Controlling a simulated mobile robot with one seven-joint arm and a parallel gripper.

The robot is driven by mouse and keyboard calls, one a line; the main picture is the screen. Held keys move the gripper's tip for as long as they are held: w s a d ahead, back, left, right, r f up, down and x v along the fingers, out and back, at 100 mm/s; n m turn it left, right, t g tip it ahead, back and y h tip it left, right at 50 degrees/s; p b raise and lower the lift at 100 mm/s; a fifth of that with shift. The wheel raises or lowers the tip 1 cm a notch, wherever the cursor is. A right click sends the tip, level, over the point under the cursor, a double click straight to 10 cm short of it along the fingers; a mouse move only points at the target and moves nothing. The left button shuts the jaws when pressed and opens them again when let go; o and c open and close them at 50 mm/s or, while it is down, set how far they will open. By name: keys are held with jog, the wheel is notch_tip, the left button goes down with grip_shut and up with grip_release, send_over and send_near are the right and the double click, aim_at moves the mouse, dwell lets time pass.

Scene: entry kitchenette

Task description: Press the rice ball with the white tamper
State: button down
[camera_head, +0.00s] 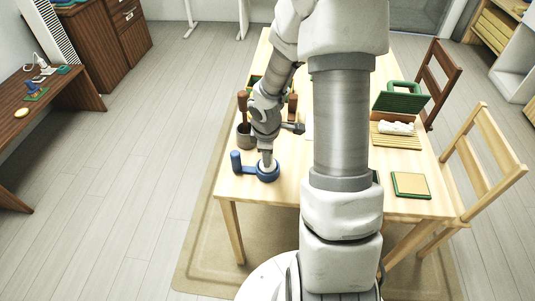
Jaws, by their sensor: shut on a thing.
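My gripper (267,150) points down near the table's front left and is shut on the white tamper (267,161). Only a small pale part of the tamper shows below the fingers. The tamper's lower end is at the round blue holder (268,175), over or in its opening; I cannot tell how deep it sits. A blue upright piece stands at the holder's left, joined by a short blue arm. No rice ball can be made out inside the holder; the tamper and gripper cover its opening.
At right lie a bamboo mat (388,141) with a white roll, a green-framed board (411,185) and a green-handled case (401,102). Two chairs flank the right edge. My arm hides the table's middle.

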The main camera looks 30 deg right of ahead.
jog(key=shift+s, duration=0.1)
dwell(0.8)
notch_tip(320, 180, up, 6)
jog(key=p, duration=0.5)
jog(key=shift+f+p, duration=0.15)
jog(key=shift+p, duration=0.2)
jog(key=shift+f, duration=0.1)
jog(key=a+r+m+g+p, duration=0.1)
jog(key=a+r+m, duration=0.1)
jog(key=a+m, duration=0.3)
jog(key=w+a+r+m+h+p, duration=0.1)
jog(key=a+r+m, duration=0.2)
jog(key=a+m, duration=0.3)
jog(key=shift+a+r+g, duration=0.3)
jog(key=shift+a+g, duration=0.1)
jog(key=shift+a, duration=0.1)
